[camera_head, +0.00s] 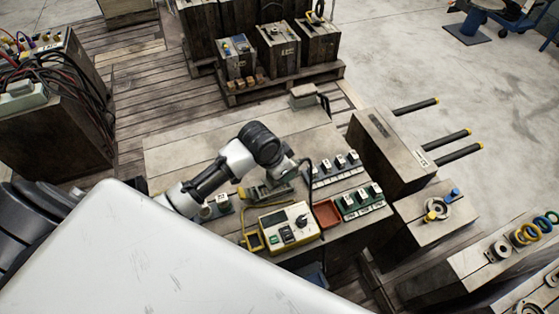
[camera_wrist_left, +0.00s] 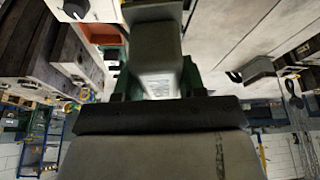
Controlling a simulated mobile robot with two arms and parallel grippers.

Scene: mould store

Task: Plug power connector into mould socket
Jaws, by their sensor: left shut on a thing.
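My left gripper (camera_head: 292,172) reaches over the middle of the bench (camera_head: 185,150) from the left. In the left wrist view it is shut on a grey block-shaped connector (camera_wrist_left: 155,45), seen very close. In the head view the held connector is largely hidden by the wrist, with a black cable beside it. Another grey housing (camera_head: 303,96) with a black cable stands at the bench's far edge; it also shows in the wrist view (camera_wrist_left: 256,68). I cannot tell which part is the mould socket. My right gripper is not in view.
A yellow and white tester (camera_head: 275,219), a red tray (camera_head: 327,213) and a green rack (camera_head: 362,202) crowd the near bench. A large block with black rods (camera_head: 385,150) stands right. Heavy moulds (camera_head: 278,48) stand behind on a pallet. The bench's far left is clear.

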